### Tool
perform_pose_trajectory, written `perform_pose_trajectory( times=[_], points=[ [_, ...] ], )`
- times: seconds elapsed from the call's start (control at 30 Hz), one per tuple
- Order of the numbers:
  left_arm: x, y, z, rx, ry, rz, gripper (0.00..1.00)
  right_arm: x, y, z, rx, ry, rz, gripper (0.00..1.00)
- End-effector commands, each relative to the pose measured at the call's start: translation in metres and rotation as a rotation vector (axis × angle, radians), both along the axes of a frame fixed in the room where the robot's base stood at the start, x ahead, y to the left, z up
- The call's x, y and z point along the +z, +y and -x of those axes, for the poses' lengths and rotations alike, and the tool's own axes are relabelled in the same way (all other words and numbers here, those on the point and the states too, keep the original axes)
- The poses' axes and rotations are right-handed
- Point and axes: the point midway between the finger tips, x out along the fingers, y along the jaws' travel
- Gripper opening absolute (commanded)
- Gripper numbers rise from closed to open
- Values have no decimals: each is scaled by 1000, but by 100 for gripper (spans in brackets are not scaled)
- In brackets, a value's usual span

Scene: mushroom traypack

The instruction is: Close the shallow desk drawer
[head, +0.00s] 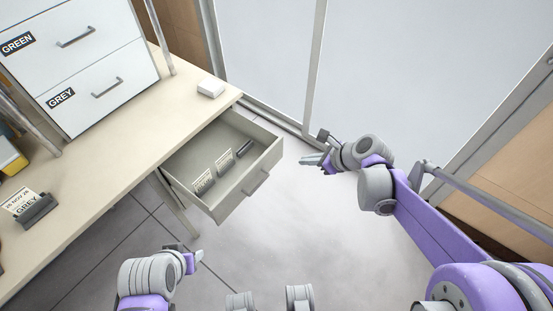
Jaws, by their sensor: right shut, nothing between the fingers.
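The shallow desk drawer (227,207) is pulled open from under the desk's right edge. A bar handle (257,183) is on its front face. Two cards in dark holders and a dark stick-like item (244,149) lie inside. My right gripper (308,161) is shut and empty, to the right of the drawer front and apart from it, pointing left toward it. My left gripper (199,256) is below the drawer in the picture, near the bottom edge. Its fingers are small and I cannot tell whether they are open.
The desk top (130,150) holds a small white box (211,87), a grey card holder (35,209) and a cabinet with drawers labelled GREEN and GREY (97,87). A glass panel with a metal frame (313,75) stands behind.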

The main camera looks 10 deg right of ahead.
Motion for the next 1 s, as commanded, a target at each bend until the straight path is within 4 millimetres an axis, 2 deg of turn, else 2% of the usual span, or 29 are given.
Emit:
perform_pose_trajectory(
  times=[0.03,0.27,0.73,1.0],
  points=[
    [-6,0,0,0,2,0,50,-8,-2,-6,-35,18,-33,0],
    [-11,0,0,0,4,0,50,-18,3,-17,-79,44,-83,0],
    [-37,0,-2,0,13,0,50,-85,51,-63,-76,42,-80,0],
    [-39,0,-2,0,13,0,50,-80,73,-86,-78,42,-80,0]
  ],
)
